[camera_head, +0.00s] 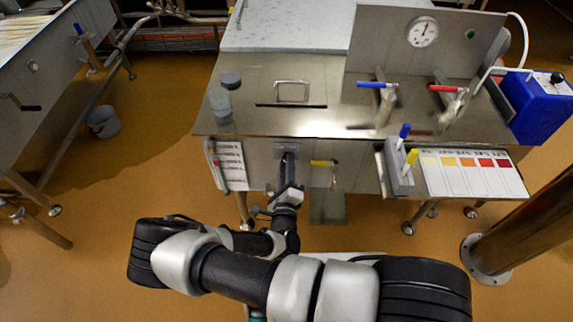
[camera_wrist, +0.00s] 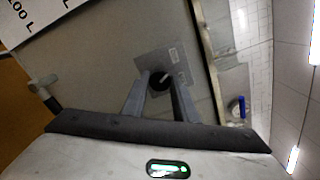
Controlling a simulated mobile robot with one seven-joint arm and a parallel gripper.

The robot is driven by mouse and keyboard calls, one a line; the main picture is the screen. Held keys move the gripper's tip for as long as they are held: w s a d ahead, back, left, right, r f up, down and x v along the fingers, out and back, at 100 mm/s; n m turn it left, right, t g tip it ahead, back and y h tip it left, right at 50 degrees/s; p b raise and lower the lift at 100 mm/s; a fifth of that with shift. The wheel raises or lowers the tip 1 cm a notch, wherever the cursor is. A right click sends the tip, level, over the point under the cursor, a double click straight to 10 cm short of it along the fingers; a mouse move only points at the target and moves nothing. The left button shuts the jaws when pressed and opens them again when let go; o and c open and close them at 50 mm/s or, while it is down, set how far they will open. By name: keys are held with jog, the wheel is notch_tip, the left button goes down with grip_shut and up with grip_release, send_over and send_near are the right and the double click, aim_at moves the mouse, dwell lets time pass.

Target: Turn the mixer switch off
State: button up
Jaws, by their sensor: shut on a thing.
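The mixer switch (camera_wrist: 162,80) is a dark round knob with a light pointer mark, on a grey square plate (camera_wrist: 176,62) on the steel front panel. In the wrist view my gripper (camera_wrist: 163,85) has its two fingers on either side of the knob, shut on it. In the head view the switch plate (camera_head: 288,148) shows on the front of the steel bench, and my gripper (camera_head: 288,165) reaches up to it from below. The knob itself is hidden there behind my gripper.
The steel bench (camera_head: 320,105) carries blue and red-handled valves, a gauge (camera_head: 423,32) and grey round pieces (camera_head: 220,104). A yellow-handled valve (camera_head: 324,163) is right of the switch. A paper chart (camera_head: 230,165) hangs to the left. A blue box (camera_head: 540,108) stands at right.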

dwell(0.5)
jog(key=o, duration=1)
jog(key=s, duration=1.1)
jog(key=s+p, duration=0.1)
jog(key=s, duration=0.5)
jog(key=shift+s+a, duration=0.2)
jog(key=shift+a, duration=0.05)
jog(key=shift+r, duration=0.1)
